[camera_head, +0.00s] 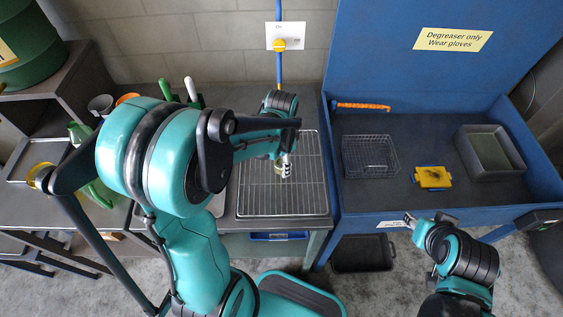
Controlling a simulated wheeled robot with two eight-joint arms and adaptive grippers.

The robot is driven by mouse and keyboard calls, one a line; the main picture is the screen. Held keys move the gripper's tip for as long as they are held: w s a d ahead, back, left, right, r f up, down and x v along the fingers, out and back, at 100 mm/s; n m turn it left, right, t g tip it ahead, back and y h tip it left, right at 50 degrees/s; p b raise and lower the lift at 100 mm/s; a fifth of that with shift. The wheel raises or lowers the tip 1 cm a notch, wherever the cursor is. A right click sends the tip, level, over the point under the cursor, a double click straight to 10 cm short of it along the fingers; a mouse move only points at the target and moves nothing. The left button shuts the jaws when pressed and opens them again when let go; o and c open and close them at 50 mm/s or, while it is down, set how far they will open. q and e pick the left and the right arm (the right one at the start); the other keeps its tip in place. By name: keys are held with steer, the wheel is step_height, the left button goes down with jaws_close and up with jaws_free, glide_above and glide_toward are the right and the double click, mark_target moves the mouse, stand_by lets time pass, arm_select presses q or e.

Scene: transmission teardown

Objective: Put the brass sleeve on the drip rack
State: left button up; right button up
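The drip rack (255,200) is a wire grid in a shallow metal tray on the grey bench, left of the blue wash station. My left gripper (285,168) points down over the upper middle of the rack. A small yellowish piece (277,162) shows beside its fingers. It may be the brass sleeve, but it is mostly hidden by the gripper and arm. Whether the fingers are shut on it, and whether it touches the grid, I cannot tell. My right gripper (410,220) is at the front edge of the blue station, and its fingers are too small to read.
The blue station holds a wire basket (370,139), a yellow block (432,178) and a grey tray (516,165). An orange-handled tool (362,106) lies at its back. The rack's front half is bare. My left arm hides much of the left bench.

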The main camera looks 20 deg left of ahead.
arm_select(q)
steer(key=shift+o, duration=0.6)
steer(key=shift+r+p, duration=0.3)
step_height(320, 180, up, 11)
steer(key=p, duration=0.3)
steer(key=s+d+r+n+t, duration=0.3)
steer(key=s+r+n+t, duration=0.1)
steer(key=s+n+t, duration=0.3)
steer(key=shift+s+d+r+n, duration=0.15)
steer(key=shift+s+d+n, duration=0.1)
steer(key=shift+s+n, duration=0.55)
step_height(320, 180, down, 7)
steer(key=b, duration=0.6)
steer(key=shift+r, duration=0.2)
steer(key=shift+s, duration=0.1)
